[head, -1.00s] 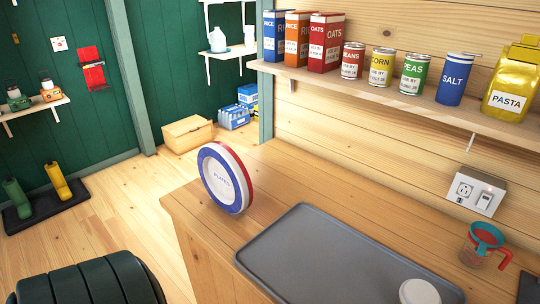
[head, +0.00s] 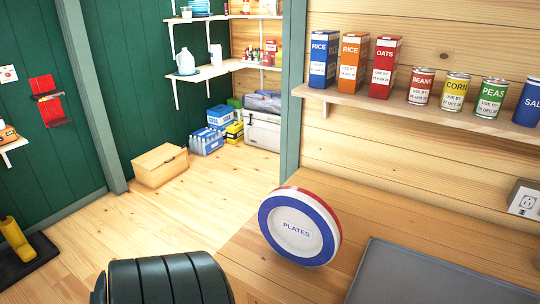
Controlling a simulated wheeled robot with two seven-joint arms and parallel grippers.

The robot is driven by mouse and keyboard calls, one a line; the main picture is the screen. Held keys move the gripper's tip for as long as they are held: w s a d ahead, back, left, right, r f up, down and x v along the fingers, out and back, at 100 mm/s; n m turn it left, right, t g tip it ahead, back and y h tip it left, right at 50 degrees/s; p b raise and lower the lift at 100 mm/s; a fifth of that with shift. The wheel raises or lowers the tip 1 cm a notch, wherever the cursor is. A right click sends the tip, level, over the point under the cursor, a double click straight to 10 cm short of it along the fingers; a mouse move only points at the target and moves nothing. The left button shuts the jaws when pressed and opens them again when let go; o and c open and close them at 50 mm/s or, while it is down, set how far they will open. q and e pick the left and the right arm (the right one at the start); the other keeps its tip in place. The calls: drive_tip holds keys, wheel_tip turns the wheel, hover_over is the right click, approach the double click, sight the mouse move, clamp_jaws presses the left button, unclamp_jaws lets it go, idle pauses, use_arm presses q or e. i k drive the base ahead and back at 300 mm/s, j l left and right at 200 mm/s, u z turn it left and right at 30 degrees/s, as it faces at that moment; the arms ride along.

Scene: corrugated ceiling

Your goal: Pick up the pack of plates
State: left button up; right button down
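The pack of plates (head: 297,228) stands on its edge on the wooden counter (head: 375,215), near the counter's left end. It is round, with a blue rim, a white middle marked PLATES and a red band behind. Its flat face is turned toward me. Neither of my grippers shows in the head view, and nothing is seen touching the pack.
A grey tray (head: 425,275) lies on the counter to the right of the pack. A dark green ribbed rounded object (head: 165,280) is at the bottom left. A shelf (head: 420,118) with boxes and cans runs above the counter.

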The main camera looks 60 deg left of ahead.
sight(302, 228)
drive_tip(key=k+j, duration=0.3)
drive_tip(key=j, duration=0.15)
drive_tip(key=k+j, duration=0.3)
drive_tip(key=j, duration=0.15)
